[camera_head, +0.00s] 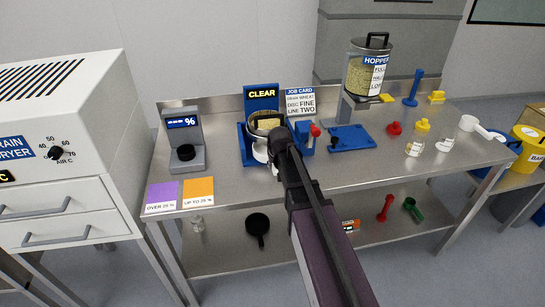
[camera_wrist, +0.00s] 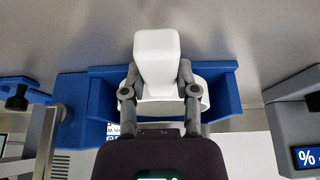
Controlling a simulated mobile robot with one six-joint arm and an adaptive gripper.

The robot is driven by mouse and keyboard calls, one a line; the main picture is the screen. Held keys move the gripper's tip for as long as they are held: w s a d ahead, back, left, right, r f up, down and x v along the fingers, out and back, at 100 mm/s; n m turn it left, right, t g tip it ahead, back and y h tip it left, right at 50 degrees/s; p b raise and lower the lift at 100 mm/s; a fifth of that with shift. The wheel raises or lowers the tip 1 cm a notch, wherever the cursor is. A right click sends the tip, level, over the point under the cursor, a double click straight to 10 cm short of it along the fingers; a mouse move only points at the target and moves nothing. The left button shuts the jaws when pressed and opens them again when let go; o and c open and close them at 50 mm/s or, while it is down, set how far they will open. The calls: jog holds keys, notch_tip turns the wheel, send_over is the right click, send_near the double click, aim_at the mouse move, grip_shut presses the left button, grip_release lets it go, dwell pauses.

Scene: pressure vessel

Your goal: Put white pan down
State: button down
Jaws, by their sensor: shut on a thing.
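The white pan (camera_head: 260,152) is at the blue stand with the CLEAR sign (camera_head: 262,94), partly hidden behind my gripper in the head view. In the wrist view the white pan (camera_wrist: 156,52) shows its pale block-like part between my fingers, with a curved rim behind it. My gripper (camera_wrist: 158,78) is shut on it. In the head view my gripper (camera_head: 277,147) reaches over the table to the stand's front. The blue stand (camera_wrist: 222,88) extends on both sides of the pan. I cannot tell whether the pan touches the stand.
A meter with a % display (camera_head: 184,140) stands to the left, behind a purple card (camera_head: 162,194) and an orange card (camera_head: 198,188). A blue plate (camera_head: 352,137) and a hopper (camera_head: 369,68) are to the right. The steel tabletop (camera_head: 245,190) is clear at the front.

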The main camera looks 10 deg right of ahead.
jog(key=shift+w, duration=1.05)
jog(key=shift+w, duration=0.25)
jog(key=w, duration=0.4)
jog(key=shift+w, duration=0.4)
jog(key=shift+s+f+b, duration=0.35)
jog(key=shift+f+b, duration=0.25)
jog(key=shift+f, duration=0.2)
jog(key=shift+b, duration=0.3)
jog(key=shift+c, duration=1.8)
grip_release()
